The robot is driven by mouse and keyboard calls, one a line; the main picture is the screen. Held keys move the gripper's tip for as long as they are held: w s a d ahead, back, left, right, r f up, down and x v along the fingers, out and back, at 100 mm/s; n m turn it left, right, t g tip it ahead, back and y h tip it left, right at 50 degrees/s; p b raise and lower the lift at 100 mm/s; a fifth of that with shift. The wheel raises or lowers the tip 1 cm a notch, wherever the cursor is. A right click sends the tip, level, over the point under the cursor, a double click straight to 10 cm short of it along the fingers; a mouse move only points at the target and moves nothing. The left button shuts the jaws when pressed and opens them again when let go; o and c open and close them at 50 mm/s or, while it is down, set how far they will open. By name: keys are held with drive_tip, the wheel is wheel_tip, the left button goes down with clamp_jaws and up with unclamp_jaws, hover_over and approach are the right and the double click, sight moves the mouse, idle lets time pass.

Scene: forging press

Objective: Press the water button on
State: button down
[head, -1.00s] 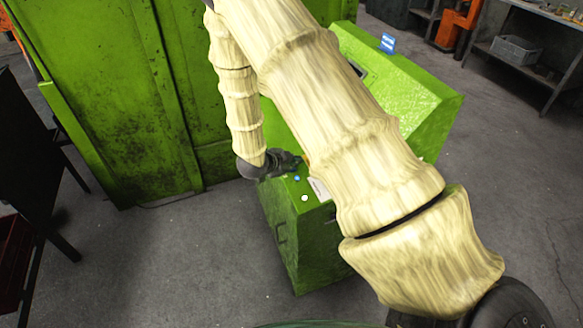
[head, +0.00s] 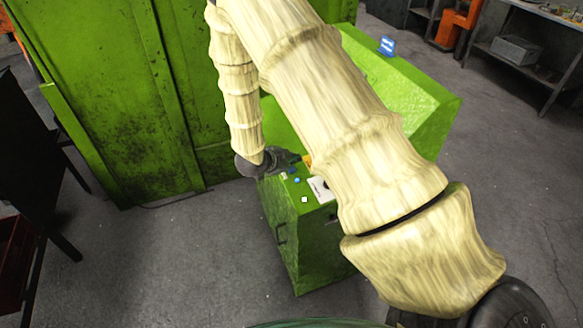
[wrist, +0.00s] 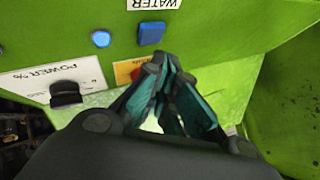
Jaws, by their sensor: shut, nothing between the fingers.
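The WATER label (wrist: 154,4) is at the top edge of the wrist view, on a green control panel. A dark blue square button (wrist: 151,33) sits right beside the label. A lighter blue round button (wrist: 101,38) is to its left. My gripper (wrist: 163,66) is shut and empty, with its fingertips just below the square button in the picture; I cannot tell whether they touch the panel. In the head view my gripper (head: 294,160) is over the far part of the green console's top, and the lighter blue button (head: 297,180) shows nearer.
A black knob (wrist: 66,94) with a POWER % label is at the left of the wrist view. A yellow and red piece (wrist: 127,72) is partly hidden behind my fingers. A tall green press housing (head: 100,90) stands behind the console. A shelf (head: 530,55) is far right.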

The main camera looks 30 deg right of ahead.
sight(290, 172)
drive_tip(key=r+p, duration=0.2)
drive_tip(key=r, duration=0.1)
drive_tip(key=r+p, duration=0.1)
drive_tip(key=shift+a+r, duration=0.35)
drive_tip(key=shift+r, duration=0.05)
drive_tip(key=shift+f, duration=0.1)
